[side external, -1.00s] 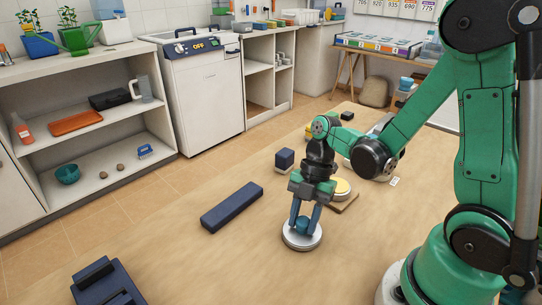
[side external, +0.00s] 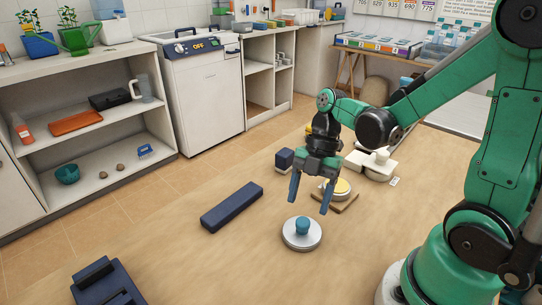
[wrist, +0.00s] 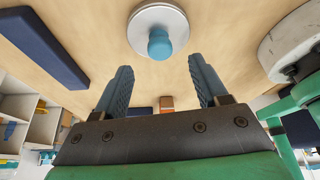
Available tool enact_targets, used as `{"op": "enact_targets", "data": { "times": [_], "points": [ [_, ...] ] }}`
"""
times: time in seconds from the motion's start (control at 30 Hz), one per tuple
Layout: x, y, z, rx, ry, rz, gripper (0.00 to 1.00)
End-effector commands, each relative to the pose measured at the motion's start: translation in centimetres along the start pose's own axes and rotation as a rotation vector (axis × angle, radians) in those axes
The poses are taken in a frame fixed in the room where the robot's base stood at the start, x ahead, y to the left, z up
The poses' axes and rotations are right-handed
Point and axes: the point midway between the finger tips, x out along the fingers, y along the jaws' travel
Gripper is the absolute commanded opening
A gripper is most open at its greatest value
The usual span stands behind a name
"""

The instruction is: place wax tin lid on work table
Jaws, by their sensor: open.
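The wax tin lid (side external: 301,236) is a round silver-white disc with a blue knob on top. It lies flat on the wooden work table (side external: 240,262), knob up. It also shows in the wrist view (wrist: 157,28), at the top. My gripper (side external: 310,201) is open and empty above and behind the lid, its two blue fingers apart from each other and clear of the knob. The open fingers also show in the wrist view (wrist: 160,85). A round tin with yellow contents (side external: 340,188) stands on a small wooden board behind the gripper.
A long dark blue block (side external: 231,206) lies left of the lid. A small dark cube (side external: 285,160) and a white device (side external: 372,164) stand farther back. A dark blue stand (side external: 102,283) is at the front left. Table around the lid is clear.

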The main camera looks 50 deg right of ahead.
Motion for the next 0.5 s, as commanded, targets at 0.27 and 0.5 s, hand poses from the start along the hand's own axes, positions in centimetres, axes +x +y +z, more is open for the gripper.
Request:
{"op": "enact_targets", "data": {
  "times": [0.27,0.5],
  "points": [
    [-4.6,-0.1,0.0,0.002,0.0,0.001,0.66],
    [-7.1,0.0,0.0,0.001,0.0,0.0,0.66]
  ]
}}
